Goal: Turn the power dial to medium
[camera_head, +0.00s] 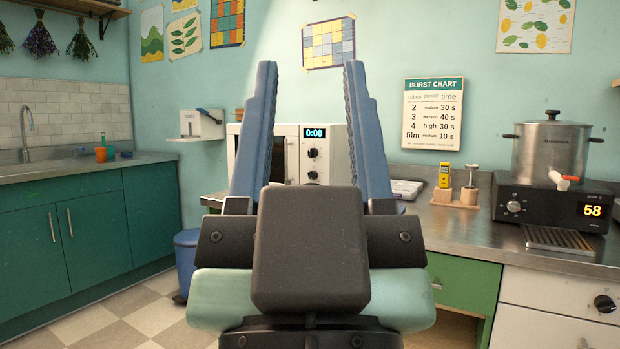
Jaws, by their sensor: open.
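A white microwave (322,140) stands on the counter against the back wall. Its panel has a display (315,133) reading 0:00 and two dark dials below it, an upper dial (313,153) and a lower dial (313,175). Which of the two is the power dial, and their settings, are too small to tell. My gripper (311,75) is open and empty, its two blue fingers upright in the foreground. The panel shows between the fingers, farther back. The fingers hide much of the microwave's door and its right side.
A burst chart (433,113) hangs on the wall. To the right stand a black heater (548,203) showing 58 with a steel pot (550,150), and a wooden stand (455,196). A blue bin (187,262) stands left on the open tiled floor.

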